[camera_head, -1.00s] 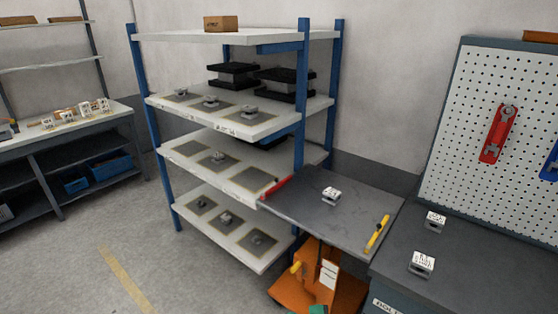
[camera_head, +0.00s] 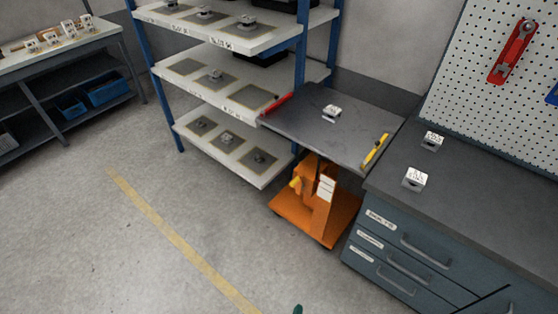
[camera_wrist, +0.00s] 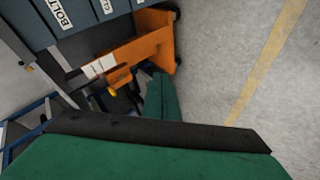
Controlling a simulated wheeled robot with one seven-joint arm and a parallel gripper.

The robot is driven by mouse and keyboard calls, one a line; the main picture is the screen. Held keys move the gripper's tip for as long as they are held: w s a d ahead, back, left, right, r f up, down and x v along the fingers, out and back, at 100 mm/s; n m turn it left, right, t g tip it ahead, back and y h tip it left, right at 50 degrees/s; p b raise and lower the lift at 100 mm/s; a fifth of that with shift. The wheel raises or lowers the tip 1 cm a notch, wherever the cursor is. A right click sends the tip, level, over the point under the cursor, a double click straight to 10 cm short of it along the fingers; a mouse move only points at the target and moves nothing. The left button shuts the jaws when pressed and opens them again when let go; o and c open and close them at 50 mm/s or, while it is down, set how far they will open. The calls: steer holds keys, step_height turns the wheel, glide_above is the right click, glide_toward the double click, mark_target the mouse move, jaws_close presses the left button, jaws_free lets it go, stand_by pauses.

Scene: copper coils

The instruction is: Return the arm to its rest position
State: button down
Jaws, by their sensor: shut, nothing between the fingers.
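My gripper (camera_wrist: 160,90) shows in the wrist view as green and black parts along the bottom, with a narrow green piece rising in the middle. It is shut and empty, and it points over the floor near the orange lift cart. In the head view only a small green tip of my arm (camera_head: 298,309) shows at the bottom edge. The orange lift cart (camera_head: 312,205) carries a dark tabletop (camera_head: 300,128) with one small metal part (camera_head: 331,112) on it. The cart also shows in the wrist view (camera_wrist: 150,45).
A blue-post shelf rack (camera_head: 300,60) with pads and small parts stands behind the cart. A dark drawer cabinet (camera_head: 400,250) with two small parts stands right of it. A workbench (camera_head: 60,60) is at the left. Open floor (camera_head: 110,240) with a yellow line lies in front.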

steer(key=s+a+r+m+t+y, duration=0.1)
steer(key=s+a+r+m, duration=0.1)
steer(key=s+r, duration=0.3)
steer(key=s+a+r+m+t, duration=0.2)
steer(key=s+r+m, duration=0.2)
steer(key=r, duration=0.8)
steer(key=s+a+r+m+t+y, duration=0.1)
steer(key=s+a+r+m, duration=0.1)
steer(key=s+r, duration=0.4)
step_height(320, 180, up, 3)
steer(key=shift+f+m+t+y, duration=0.15)
steer(key=shift+m+t+y, duration=0.15)
steer(key=shift+m+t, duration=0.15)
steer(key=shift+a, duration=0.1)
